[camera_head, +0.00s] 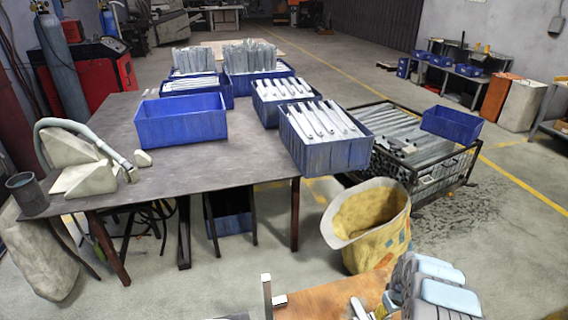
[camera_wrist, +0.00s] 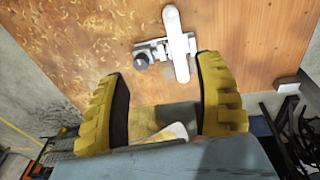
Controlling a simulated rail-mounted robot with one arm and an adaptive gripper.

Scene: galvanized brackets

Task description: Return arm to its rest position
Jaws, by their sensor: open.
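My gripper (camera_wrist: 162,78) shows in the wrist view with its two yellow ribbed fingers spread apart. No bracket is held between the fingertips. Beyond them is a wooden board (camera_wrist: 90,45) with a metal toggle-like clamp (camera_wrist: 180,45) on it. A small pale and yellow shape sits low between the fingers, and I cannot tell what it is. In the head view, part of my grey and light-blue arm (camera_head: 440,288) is at the bottom right, over the wooden board's edge; the fingers are not clear there.
Blue bins of galvanized brackets (camera_head: 325,140) stand on the dark table (camera_head: 220,160), with an empty blue bin (camera_head: 180,122) beside them. A wire crate (camera_head: 425,165) of metal parts and a yellow sack (camera_head: 375,230) are on the floor at right.

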